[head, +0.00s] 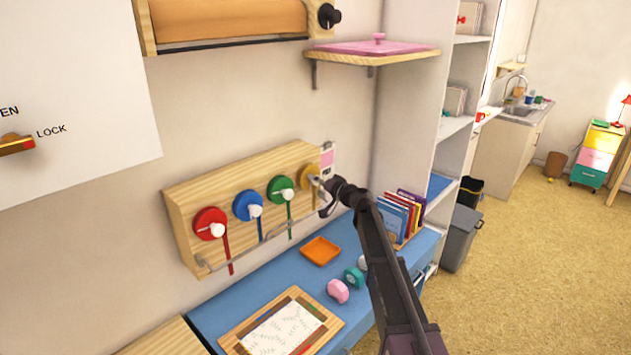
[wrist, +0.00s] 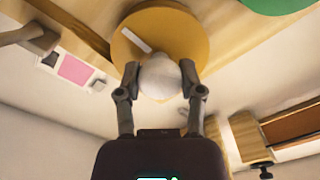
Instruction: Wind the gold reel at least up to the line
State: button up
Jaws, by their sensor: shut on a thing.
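The gold reel (head: 306,175) is the rightmost of the reels on the wooden wall board (head: 182,205) in the head view. In the wrist view the gold reel (wrist: 190,35) fills the top middle, with a white bar on its face. My gripper (wrist: 160,88) is shut on the reel's rounded white knob (wrist: 160,76), one finger on each side. In the head view my gripper (head: 322,184) reaches the gold reel from the right and covers part of it.
Red (head: 210,223), blue (head: 248,205) and green (head: 281,189) reels with hanging ribbons sit left of the gold one. A metal rail (head: 245,252) runs below them. The blue desk (head: 225,315) holds an orange tray (head: 320,250) and small pads. A pink-topped shelf (head: 372,54) is above.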

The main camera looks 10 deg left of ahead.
jog(key=shift+d, duration=0.1)
jog(key=o, duration=1.2)
jog(key=shift+v, duration=6)
